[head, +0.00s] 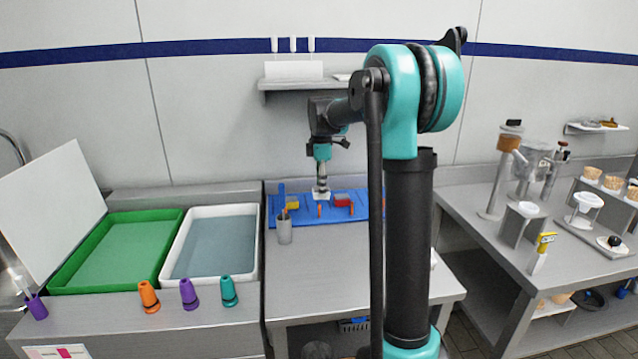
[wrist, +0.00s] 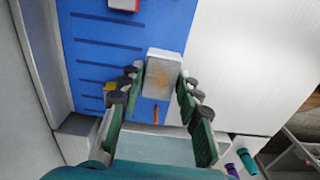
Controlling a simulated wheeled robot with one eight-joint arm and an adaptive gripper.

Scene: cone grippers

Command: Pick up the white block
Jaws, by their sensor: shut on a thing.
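The white block (wrist: 162,73) is a pale rectangular piece with a faint brownish smudge. It sits between the fingertips of my gripper (wrist: 160,82), which is shut on it. In the head view my gripper (head: 320,188) points down over the blue board (head: 330,217), with the white block (head: 320,194) small at its tips. The blue board with dark slot lines also shows in the wrist view (wrist: 100,55). I cannot tell whether the block touches the board.
A yellow block (head: 292,202) and a red block (head: 342,200) lie on the board, with small orange pieces. A grey cup (head: 285,232) stands at its front left. Green (head: 70,280) and white (head: 252,270) trays are left. The table front is clear.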

